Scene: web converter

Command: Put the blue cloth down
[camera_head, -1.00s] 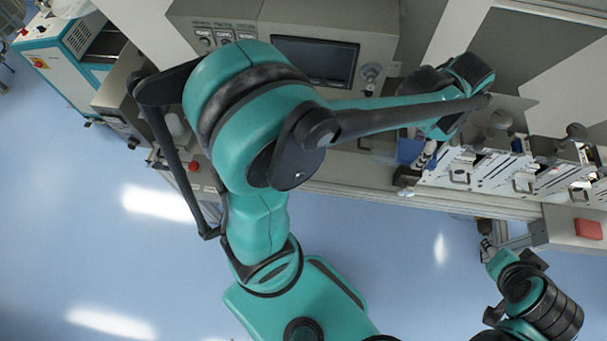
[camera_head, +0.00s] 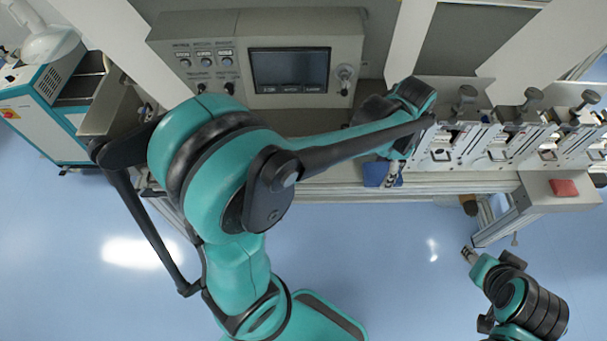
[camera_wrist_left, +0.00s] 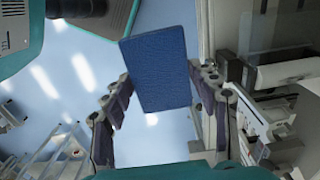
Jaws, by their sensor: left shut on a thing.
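The blue cloth (camera_head: 376,174) shows at the front edge of the machine's bench, partly hidden by my left gripper (camera_head: 394,175). In the left wrist view the cloth (camera_wrist_left: 158,66) is a flat, dark blue rectangle, slightly tilted, between the two fingers of my left gripper (camera_wrist_left: 160,95). The gripper is shut on it. I cannot tell whether the cloth touches the bench. My right gripper (camera_head: 469,255) is low at the right, over the floor and apart from the cloth; its fingers are too small to read.
A control panel with a dark screen (camera_head: 289,71) stands behind my left arm. A row of clamp units with black knobs (camera_head: 532,97) fills the bench at the right. A red block (camera_head: 563,188) sits on a grey box at the right front. Blue floor lies open in front.

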